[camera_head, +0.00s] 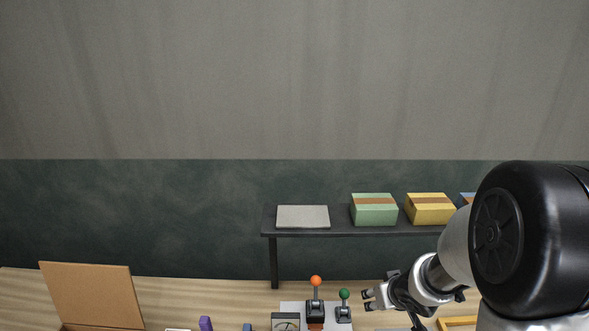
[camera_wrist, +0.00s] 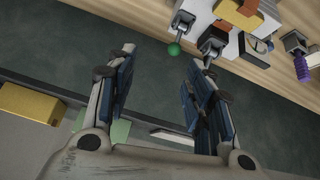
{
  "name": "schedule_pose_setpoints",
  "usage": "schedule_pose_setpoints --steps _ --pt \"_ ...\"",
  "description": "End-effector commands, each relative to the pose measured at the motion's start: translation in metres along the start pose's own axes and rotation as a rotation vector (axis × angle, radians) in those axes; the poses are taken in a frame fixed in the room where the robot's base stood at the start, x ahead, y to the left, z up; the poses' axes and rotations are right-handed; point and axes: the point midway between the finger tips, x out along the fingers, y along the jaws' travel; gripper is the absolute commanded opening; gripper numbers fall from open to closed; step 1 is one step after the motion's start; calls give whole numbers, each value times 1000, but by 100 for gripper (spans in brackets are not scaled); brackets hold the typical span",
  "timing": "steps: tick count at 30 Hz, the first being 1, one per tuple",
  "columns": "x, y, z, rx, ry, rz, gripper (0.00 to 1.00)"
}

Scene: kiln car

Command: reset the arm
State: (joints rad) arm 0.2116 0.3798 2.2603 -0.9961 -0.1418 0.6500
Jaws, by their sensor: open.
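My gripper (camera_head: 368,299) is at the lower right in the head view, at the end of my arm, just right of the green-knobbed lever (camera_head: 344,295). In the wrist view my gripper (camera_wrist: 160,62) is open, with nothing between its two fingers. The green knob (camera_wrist: 174,49) shows beyond the gap between the fingertips, apart from them. The head view does not show whether the fingers touch the lever.
An orange-knobbed lever (camera_head: 316,282) and a gauge box (camera_head: 285,322) stand beside it. Behind is a dark shelf (camera_head: 268,221) with a grey slab (camera_head: 303,216), a green box (camera_head: 374,213) and a yellow box (camera_head: 430,211). An open cardboard box (camera_head: 92,294) stands at left.

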Motion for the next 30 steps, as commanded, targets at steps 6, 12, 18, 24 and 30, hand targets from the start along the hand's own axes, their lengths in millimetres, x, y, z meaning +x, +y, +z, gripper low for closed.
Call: schedule_pose_setpoints --steps 6,12,18,24,30 --pt "-38 15 18 35 1 171 48" --pt "-82 -1 76 110 -51 241 48" --pt "-109 -50 156 167 -120 164 48" --pt "-121 -97 215 171 -165 38 48" --pt "-127 -113 231 164 -181 -12 48"
